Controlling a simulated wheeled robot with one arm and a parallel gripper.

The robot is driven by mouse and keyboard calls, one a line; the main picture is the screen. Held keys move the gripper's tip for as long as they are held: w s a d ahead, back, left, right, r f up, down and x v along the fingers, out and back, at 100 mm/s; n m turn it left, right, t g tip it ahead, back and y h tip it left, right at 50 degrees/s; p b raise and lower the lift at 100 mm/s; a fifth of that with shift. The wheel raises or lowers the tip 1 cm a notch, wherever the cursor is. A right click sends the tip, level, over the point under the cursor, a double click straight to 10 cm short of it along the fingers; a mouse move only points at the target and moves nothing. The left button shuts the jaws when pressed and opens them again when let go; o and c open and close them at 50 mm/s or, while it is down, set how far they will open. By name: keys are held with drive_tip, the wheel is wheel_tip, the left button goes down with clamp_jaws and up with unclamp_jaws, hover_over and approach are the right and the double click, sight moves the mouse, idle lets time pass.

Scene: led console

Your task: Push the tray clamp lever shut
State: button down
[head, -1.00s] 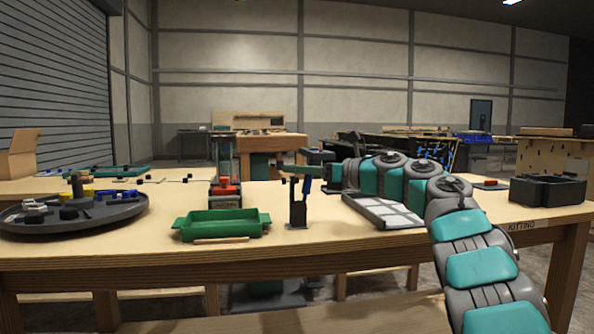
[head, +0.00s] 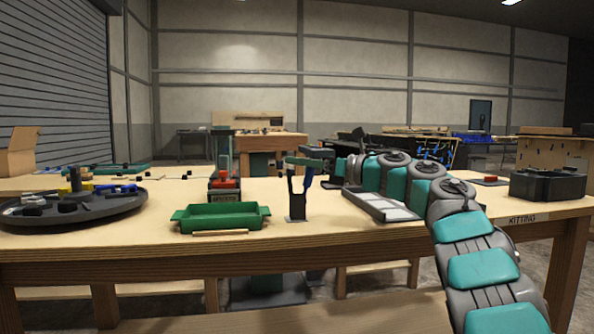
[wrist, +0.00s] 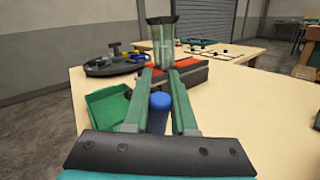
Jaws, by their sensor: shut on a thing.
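The tray clamp (head: 297,208) stands on the table near its front edge, a dark upright on a small base. Its blue-handled lever (head: 308,179) rises from it, leaning up and to the right. My gripper (head: 298,160) reaches in from the right at the lever's top. In the wrist view the two green fingers (wrist: 160,95) lie either side of the lever's blue round end (wrist: 160,103), shut on it; the exact contact is hard to see. The green tray (head: 220,218) sits left of the clamp, apart from it.
A clear column with a red block (head: 224,184) stands behind the green tray. A round dark turntable (head: 110,207) with small parts is at the left. A pale panel (head: 382,206) lies beneath my arm. Table around the clamp is mostly clear.

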drive_tip(key=shift+w+d+f+m+t+y+b, duration=0.2)
drive_tip(key=shift+d+m+t+y+b, duration=0.4)
drive_tip(key=shift+b, duration=0.95)
drive_tip(key=shift+w+d+f+m+t+y+b, duration=0.1)
drive_tip(key=shift+w+d+m+t+y+b, duration=0.15)
drive_tip(key=shift+d+m+y+b, duration=0.9)
drive_tip(key=shift+a+r+n+h+b, duration=0.1)
drive_tip(key=shift+a+n+h+b, duration=0.25)
drive_tip(key=shift+n+h, duration=0.1)
